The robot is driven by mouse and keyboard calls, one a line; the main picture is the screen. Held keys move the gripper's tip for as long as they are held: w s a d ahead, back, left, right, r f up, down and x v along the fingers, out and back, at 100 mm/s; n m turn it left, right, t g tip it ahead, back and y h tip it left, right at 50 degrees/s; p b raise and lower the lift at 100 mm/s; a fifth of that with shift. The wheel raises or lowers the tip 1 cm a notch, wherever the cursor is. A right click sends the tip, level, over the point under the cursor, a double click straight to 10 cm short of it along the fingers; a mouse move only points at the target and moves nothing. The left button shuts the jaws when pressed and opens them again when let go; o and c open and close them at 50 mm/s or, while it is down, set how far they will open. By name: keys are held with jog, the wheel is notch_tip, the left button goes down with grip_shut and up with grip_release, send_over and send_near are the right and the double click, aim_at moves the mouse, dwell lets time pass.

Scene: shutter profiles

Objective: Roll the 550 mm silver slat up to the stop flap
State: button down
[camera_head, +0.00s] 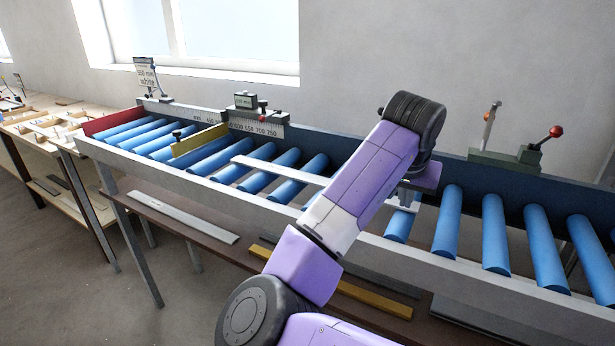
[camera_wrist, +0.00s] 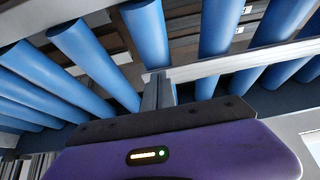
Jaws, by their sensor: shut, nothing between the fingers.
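The silver slat (camera_head: 285,172) lies lengthwise on the blue rollers. My arm hides part of it in the head view. The slat also shows in the wrist view (camera_wrist: 245,62), running right from my fingers. The yellow stop flap (camera_head: 200,139) stands across the rollers to the left. Bare rollers show between the flap and the slat's left end. My gripper (camera_head: 403,200) is shut and empty, low over the rollers at the slat's right end. In the wrist view its fingers (camera_wrist: 158,90) are together beside the slat's end; I cannot tell whether they touch it.
A scale with a stop carriage (camera_head: 258,117) sits on the back rail. A red end plate (camera_head: 113,122) closes the conveyor's left end. A clamp with a red knob (camera_head: 520,152) stands on the back rail at right. Loose profiles lie on the shelf (camera_head: 215,245) below.

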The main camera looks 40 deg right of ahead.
jog(key=shift+r, duration=0.3)
jog(key=s, duration=0.1)
jog(key=s+d+p, duration=0.1)
jog(key=s, duration=0.3)
jog(key=shift+d+p, duration=0.35)
jog(key=shift+f+b, duration=0.4)
jog(key=shift+f, duration=0.5)
dwell(0.5)
jog(key=shift+w+a, duration=0.2)
jog(key=shift+w, duration=0.35)
jog(key=shift+w+a, duration=0.15)
jog(key=shift+w, duration=0.4)
dwell(0.8)
